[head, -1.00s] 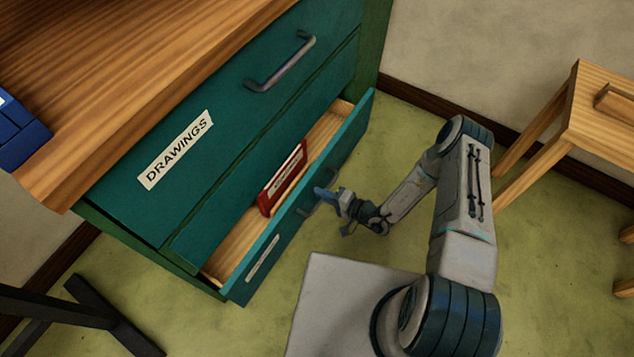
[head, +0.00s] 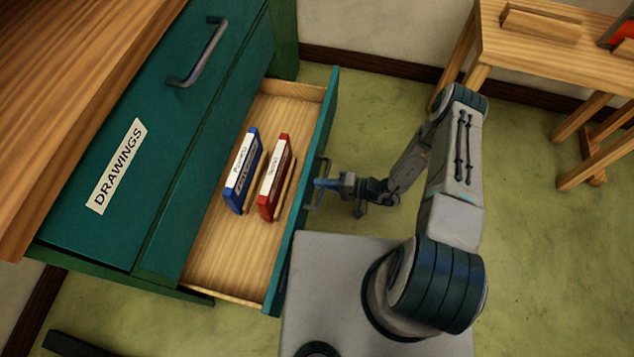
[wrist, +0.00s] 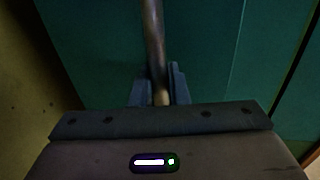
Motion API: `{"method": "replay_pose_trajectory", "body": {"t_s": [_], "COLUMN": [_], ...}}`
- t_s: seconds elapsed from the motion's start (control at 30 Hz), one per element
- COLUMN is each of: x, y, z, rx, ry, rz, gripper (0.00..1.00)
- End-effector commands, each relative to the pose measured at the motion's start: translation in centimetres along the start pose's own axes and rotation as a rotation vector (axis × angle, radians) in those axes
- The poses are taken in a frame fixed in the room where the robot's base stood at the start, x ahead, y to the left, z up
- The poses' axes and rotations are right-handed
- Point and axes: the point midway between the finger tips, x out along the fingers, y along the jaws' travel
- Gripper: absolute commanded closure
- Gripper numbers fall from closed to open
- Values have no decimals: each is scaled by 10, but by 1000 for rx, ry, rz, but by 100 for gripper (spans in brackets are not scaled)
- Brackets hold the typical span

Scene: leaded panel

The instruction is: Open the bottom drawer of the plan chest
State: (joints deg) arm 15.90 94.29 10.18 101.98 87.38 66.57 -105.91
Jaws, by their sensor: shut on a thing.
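The plan chest (head: 85,255) is green with a wooden top. Its bottom drawer (head: 215,262) is pulled well out, and its wooden inside shows. A blue box (head: 243,172) and a red box (head: 274,178) with white labels stand in it. My gripper (head: 322,184) is at the outer face of the drawer front, shut on the drawer's handle (head: 321,170). In the wrist view the handle (wrist: 153,45) runs down between the two fingers (wrist: 158,90), against the green front.
The upper drawer, labelled DRAWINGS (head: 117,166), is closed, with a metal handle (head: 204,52). A wooden table (head: 545,60) stands at the upper right. Open green floor (head: 375,100) lies between chest and table.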

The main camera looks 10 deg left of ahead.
Motion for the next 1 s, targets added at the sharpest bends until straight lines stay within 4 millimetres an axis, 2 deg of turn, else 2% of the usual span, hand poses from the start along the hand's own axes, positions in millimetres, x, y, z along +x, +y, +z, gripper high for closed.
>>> {"method": "replay_pose_trajectory", "body": {"t_s": [0.2, 0.53, 0.57, 0.6, 0.63, 0.9, 1.0], "x": [-7, -7, -7, -7, -7, -7, -12], "y": [2, 2, 2, 2, 2, 1, 1], "z": [1, 0, 0, 0, 0, 0, 0], "rx": [2, 3, 3, 3, 3, 1, 1], "ry": [-3, -2, -2, -2, -2, -3, -1], "rz": [0, 1, 1, 1, 1, 0, 1], "gripper": [100, 100, 83, 72, 67, 67, 67]}}
